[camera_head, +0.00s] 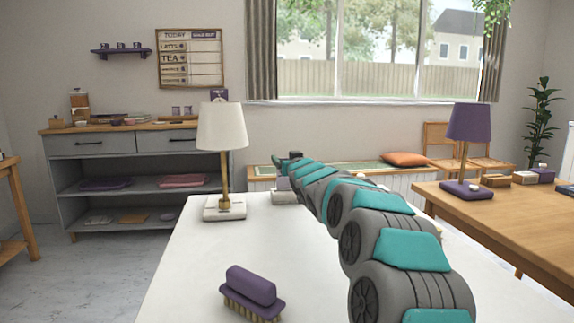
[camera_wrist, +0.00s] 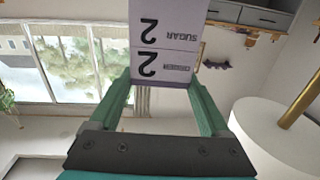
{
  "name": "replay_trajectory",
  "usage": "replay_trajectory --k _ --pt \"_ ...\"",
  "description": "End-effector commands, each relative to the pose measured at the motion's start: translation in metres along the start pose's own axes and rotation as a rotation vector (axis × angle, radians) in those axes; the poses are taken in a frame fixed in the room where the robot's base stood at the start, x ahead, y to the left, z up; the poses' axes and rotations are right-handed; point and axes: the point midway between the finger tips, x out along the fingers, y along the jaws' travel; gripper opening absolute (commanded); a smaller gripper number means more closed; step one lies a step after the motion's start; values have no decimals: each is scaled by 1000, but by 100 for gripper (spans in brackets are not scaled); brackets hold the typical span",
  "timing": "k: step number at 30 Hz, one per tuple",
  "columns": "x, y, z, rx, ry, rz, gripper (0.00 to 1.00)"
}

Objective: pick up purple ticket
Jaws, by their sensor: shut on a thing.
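The purple ticket (camera_wrist: 163,52), a pale lavender card with dark upside-down print reading "SUGAR" and "2", shows in the wrist view. Its far end runs out of the top of the frame. My gripper (camera_wrist: 160,88) is shut on it, with one green finger at each side. In the head view my gripper (camera_head: 288,157) is at the far end of my arm, above the back of the white table (camera_head: 190,260). I cannot make out the ticket there.
A white-shaded lamp (camera_head: 222,130) stands left of my arm on the white table. A purple brush (camera_head: 250,292) lies at the front. A wooden table (camera_head: 500,215) with a purple lamp (camera_head: 470,122) is at right. A grey shelf unit (camera_head: 130,165) stands at back left.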

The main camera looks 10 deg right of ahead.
Motion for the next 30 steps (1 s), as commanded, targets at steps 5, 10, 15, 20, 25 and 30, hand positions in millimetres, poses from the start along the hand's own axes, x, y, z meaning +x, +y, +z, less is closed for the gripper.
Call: replay_trajectory --k 5,10,15,20,25,30 --pt "-14 4 -3 -1 1 0 30" --pt "-35 8 -5 0 1 1 30" --pt "-64 15 -8 0 0 2 30" --pt "-96 22 -12 1 0 2 30" --pt "-124 29 -15 1 3 2 30" --pt "-144 33 -16 0 1 1 30"
